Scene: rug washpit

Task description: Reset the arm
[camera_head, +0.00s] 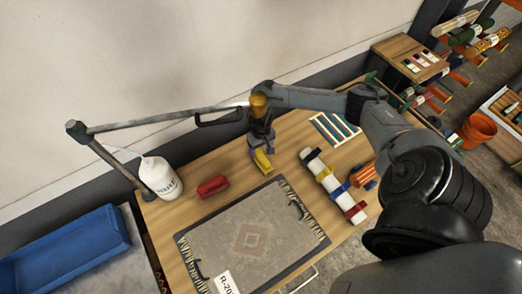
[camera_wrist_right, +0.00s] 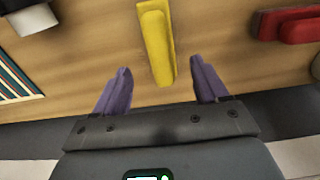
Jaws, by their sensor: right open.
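My right gripper (camera_head: 262,150) points down over the wooden table, its arm reaching in from the right. In the right wrist view its two purple fingers (camera_wrist_right: 161,82) are spread apart with nothing clamped. A yellow block (camera_head: 263,162) lies just beyond the fingertips; in the wrist view the yellow block (camera_wrist_right: 156,42) lines up with the gap between them. A thin grey jointed arm (camera_head: 160,120) stands at the table's left back, bent at a joint at upper left; its far end passes near my right wrist. My left gripper is not in view.
A red block (camera_head: 212,187), a white bottle (camera_head: 160,178), a small grey rug (camera_head: 245,240), a strapped roll (camera_head: 333,186) and a striped sample sheet (camera_head: 335,129) lie or stand on the table. A blue bin (camera_head: 65,245) is at left. A wall runs behind.

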